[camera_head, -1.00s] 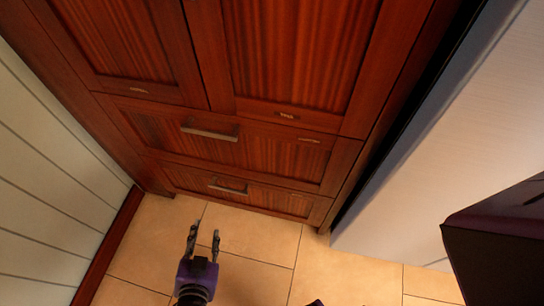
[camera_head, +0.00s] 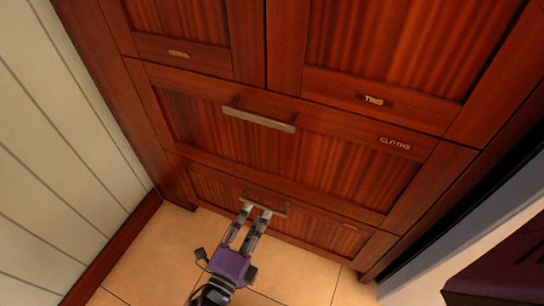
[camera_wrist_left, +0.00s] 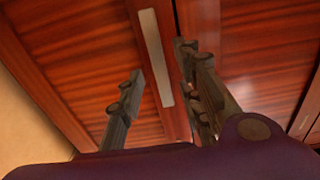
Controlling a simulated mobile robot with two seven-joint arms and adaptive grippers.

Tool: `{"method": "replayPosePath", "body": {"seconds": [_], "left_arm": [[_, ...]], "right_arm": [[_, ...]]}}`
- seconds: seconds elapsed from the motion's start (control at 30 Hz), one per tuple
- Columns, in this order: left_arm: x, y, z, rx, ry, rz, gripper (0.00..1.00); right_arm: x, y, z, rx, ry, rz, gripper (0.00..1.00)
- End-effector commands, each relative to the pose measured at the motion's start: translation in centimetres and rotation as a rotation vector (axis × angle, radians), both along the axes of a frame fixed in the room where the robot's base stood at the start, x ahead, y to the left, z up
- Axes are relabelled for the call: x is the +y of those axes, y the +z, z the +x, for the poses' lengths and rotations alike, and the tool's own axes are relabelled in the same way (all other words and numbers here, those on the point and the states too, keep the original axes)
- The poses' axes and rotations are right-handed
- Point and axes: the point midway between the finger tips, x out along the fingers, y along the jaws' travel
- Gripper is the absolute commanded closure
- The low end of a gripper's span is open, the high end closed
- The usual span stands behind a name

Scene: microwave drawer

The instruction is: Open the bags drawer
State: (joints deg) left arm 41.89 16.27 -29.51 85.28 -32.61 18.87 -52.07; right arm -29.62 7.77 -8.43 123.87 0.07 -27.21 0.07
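The bottom drawer (camera_head: 315,228) of the wooden cabinet is closed. A small label (camera_head: 350,227) at its right is too small to read clearly. Its metal handle (camera_head: 281,210) is a horizontal bar, which also shows in the left wrist view (camera_wrist_left: 154,55). My left gripper (camera_head: 256,210) is at this handle, with its fingers apart. In the left wrist view, the gripper (camera_wrist_left: 160,62) has one finger on each side of the bar, with gaps visible. Contact cannot be told. My right gripper is not in view.
The drawer above, labelled CLOTHS (camera_head: 395,144), is closed and has its own handle (camera_head: 258,118). A door labelled TINS (camera_head: 374,99) is above it. A white panelled wall (camera_head: 60,160) stands close at left. Tiled floor (camera_head: 300,272) lies clear in front.

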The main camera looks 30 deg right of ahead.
Motion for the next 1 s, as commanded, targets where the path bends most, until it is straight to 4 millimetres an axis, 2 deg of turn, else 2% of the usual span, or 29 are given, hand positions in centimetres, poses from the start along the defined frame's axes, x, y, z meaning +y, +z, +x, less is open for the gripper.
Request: {"method": "replayPosePath", "body": {"seconds": [0.1,0.3,0.67,0.9,1.0], "left_arm": [[-1.7,-0.2,1.3,0.001,0.000,-0.003,0.67],[-3.5,-0.2,2.7,0.004,0.001,-0.002,0.67],[-4.0,-0.1,3.1,0.005,0.002,-0.001,0.67],[-3.9,-0.1,3.1,0.005,0.002,-0.002,0.99],[-3.9,-0.1,3.1,0.005,0.002,-0.002,1.00]], "right_arm": [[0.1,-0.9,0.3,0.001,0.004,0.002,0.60],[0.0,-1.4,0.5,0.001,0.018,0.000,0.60],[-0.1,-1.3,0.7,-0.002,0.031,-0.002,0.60],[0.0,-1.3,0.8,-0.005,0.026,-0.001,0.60],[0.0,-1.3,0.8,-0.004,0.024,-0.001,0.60]]}}
